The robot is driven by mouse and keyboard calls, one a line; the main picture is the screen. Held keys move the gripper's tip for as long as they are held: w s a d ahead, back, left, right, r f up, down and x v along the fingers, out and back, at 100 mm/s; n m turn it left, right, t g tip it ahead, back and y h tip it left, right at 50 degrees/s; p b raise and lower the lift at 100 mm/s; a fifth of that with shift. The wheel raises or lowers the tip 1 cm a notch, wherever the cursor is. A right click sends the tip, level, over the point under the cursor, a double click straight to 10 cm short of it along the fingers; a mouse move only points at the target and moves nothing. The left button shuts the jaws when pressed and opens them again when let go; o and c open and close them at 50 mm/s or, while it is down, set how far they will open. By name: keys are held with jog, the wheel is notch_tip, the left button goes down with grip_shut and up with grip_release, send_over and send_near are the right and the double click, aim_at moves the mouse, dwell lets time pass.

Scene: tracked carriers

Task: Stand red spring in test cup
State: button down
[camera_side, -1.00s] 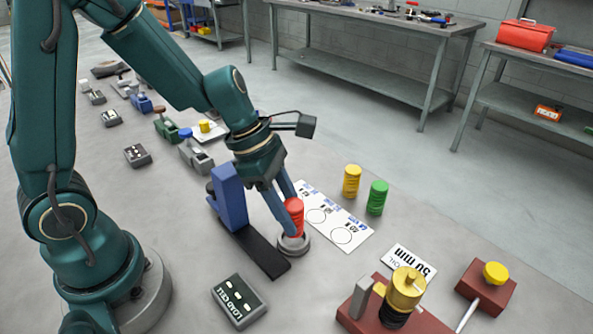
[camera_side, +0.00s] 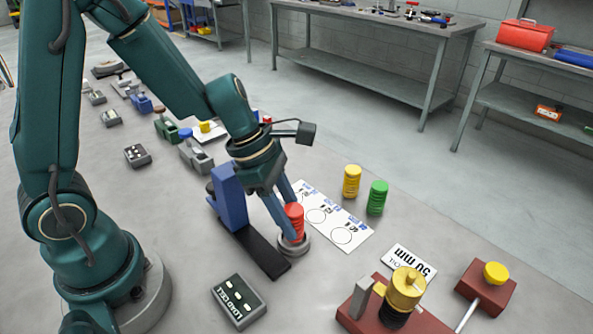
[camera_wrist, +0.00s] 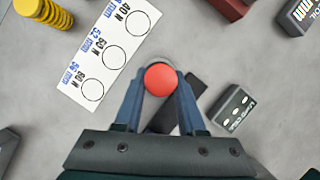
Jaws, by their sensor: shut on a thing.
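The red spring (camera_side: 294,219) stands upright between the fingers of my gripper (camera_side: 286,217). My gripper is shut on it. The spring's lower end is at the grey test cup (camera_side: 295,247), whose rim shows around and below it. I cannot tell whether it rests on the cup's floor. In the wrist view the round red top of the spring (camera_wrist: 160,79) sits between the two blue fingertips of my gripper (camera_wrist: 160,84). The spring hides most of the cup there.
A blue post on a black base (camera_side: 229,197) stands just left of the cup. A white card with circles (camera_side: 345,236) lies to the right, with yellow (camera_side: 351,181) and green (camera_side: 377,197) springs behind. A load cell box (camera_side: 238,301) and a dark red fixture (camera_side: 375,315) are in front.

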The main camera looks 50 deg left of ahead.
jog(key=shift+f, duration=0.65)
grip_release()
dwell(0.5)
dwell(0.4)
jog(key=shift+w+r, duration=0.1)
jog(key=shift+r, duration=3.4)
